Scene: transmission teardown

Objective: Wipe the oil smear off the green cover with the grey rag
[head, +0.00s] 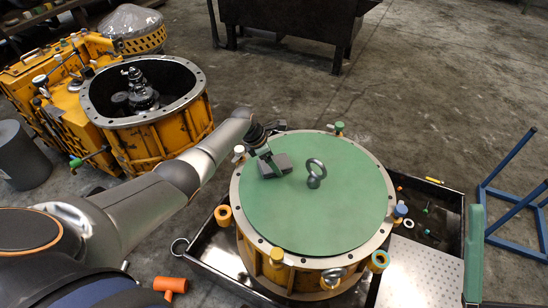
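The green cover (335,205) is a flat round disc on top of a yellow drum-shaped housing (257,262), inside a pale bolted rim. A grey ring bolt (316,173) stands up from it. My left gripper (266,155) reaches in over the cover's upper left edge and points down. My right gripper is not in view.
Small coloured knobs and collars, such as an orange collar (223,215), surround the rim. A dark tray (213,250) with loose parts lies below. A second, open yellow housing (185,115) stands at upper left. A blue frame (510,210) stands at right.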

